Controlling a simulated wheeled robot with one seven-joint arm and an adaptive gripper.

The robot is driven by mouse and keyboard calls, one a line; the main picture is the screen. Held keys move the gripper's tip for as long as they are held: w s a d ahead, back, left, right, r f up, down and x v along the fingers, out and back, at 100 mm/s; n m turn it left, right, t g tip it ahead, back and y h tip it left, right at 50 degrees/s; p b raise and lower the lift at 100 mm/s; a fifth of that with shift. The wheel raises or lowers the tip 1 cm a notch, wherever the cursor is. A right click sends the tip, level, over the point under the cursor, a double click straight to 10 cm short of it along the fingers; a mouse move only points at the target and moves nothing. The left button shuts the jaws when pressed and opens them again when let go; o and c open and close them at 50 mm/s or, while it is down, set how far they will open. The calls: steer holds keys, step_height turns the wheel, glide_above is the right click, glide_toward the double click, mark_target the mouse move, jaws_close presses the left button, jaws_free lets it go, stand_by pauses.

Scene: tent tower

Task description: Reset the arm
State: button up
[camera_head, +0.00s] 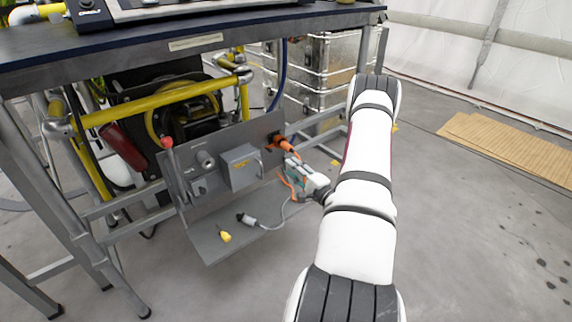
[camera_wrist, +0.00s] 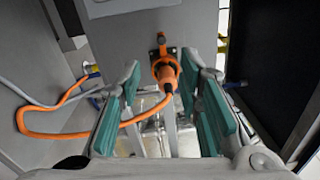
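My arm reaches forward on the right of the head view, and my gripper (camera_head: 290,170) is close to the upright grey panel (camera_head: 205,160) under the table. In the wrist view my gripper (camera_wrist: 168,100) is open, with its teal finger pads apart on either side. An orange plug (camera_wrist: 166,72) sits against a dark socket on the panel, between and beyond the fingers, and I see no finger touching it. The orange plug (camera_head: 287,146) also shows in the head view just beyond my gripper. Its orange cable (camera_wrist: 60,136) loops to the left.
A grey box (camera_head: 240,167) with a lever is on the panel. A yellow connector (camera_head: 225,237) and a grey plug (camera_head: 246,219) lie on the lower shelf. The dark-topped table (camera_head: 120,40) overhangs. Open floor and a tan mat (camera_head: 510,145) are at right.

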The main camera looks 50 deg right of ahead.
steer(key=shift+s+a, duration=0.1)
steer(key=shift+s, duration=0.2)
stand_by(0.4)
